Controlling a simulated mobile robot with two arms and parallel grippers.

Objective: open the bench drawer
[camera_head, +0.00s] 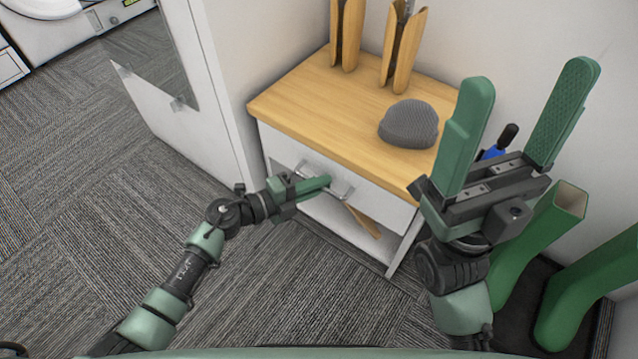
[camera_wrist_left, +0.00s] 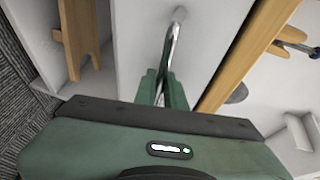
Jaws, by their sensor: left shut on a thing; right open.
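The bench (camera_head: 300,95) has a wooden top and a white drawer front (camera_head: 378,198) below it, which looks about flush with the body. A metal bar handle (camera_head: 346,184) sits on the drawer front. My left gripper (camera_head: 316,184) is shut on this handle. In the left wrist view the handle (camera_wrist_left: 175,38) runs down between the green fingers of my left gripper (camera_wrist_left: 162,88), against the pale drawer front (camera_wrist_left: 135,35). The fingers hide part of the handle. My right gripper (camera_head: 522,90) is open and empty, raised in front of the bench's right end.
A grey knit hat (camera_head: 409,124) and two wooden stands (camera_head: 402,45) are on the bench top. Green boots (camera_head: 545,235) stand on a dark tray at right. A white panel (camera_head: 180,75) stands left of the bench. The carpet (camera_head: 90,190) at left is clear.

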